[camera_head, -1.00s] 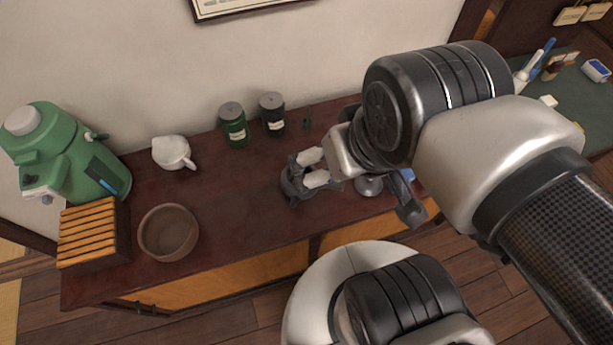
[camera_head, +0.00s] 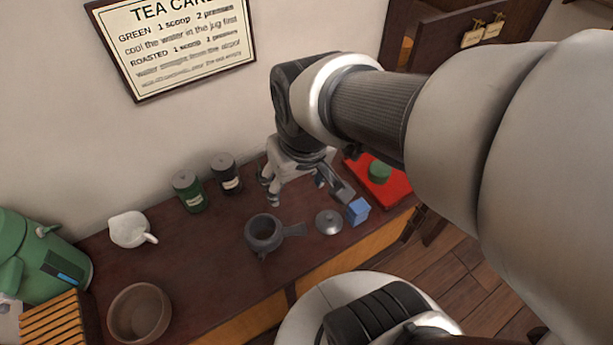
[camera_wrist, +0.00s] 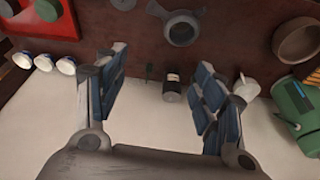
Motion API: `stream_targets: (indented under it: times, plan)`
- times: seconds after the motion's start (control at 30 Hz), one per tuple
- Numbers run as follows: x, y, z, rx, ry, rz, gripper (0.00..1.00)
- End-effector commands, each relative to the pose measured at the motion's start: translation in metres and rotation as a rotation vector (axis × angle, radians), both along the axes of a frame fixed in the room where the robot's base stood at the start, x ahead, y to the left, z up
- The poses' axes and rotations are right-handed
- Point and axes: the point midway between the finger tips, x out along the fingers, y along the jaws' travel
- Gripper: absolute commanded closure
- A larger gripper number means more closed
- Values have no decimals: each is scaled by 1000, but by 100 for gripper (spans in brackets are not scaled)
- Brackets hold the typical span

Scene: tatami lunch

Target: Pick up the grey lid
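The grey lid (camera_head: 328,222) is a small round disc with a knob. It lies on the dark wooden counter between the grey teapot (camera_head: 262,232) and a blue cube (camera_head: 357,211). In the wrist view the lid (camera_wrist: 123,3) is cut by the top edge, with the teapot (camera_wrist: 183,28) to its right. My gripper (camera_head: 306,190) is open and empty, behind the lid on the wall side, and apart from it. The wrist view shows its fingers (camera_wrist: 162,62) spread wide, with nothing between them in their grip.
A green canister (camera_head: 188,192) and black canister (camera_head: 226,174) stand near the wall. A white jug (camera_head: 130,230), brown bowl (camera_head: 140,312) and green dispenser (camera_head: 40,262) are at left. A red tray (camera_head: 392,192) is at right. Three white cups (camera_wrist: 45,62) show in the wrist view.

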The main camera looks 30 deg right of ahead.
Motion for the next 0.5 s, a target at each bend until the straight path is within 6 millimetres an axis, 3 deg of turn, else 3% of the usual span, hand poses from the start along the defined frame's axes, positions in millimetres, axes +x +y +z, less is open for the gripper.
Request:
stream_targets:
  times: [0.23, 0.5]
  plan:
    - [46, -55, -40, 16, 125, -94, 37]
    - [55, -112, -115, 51, 234, -182, 37]
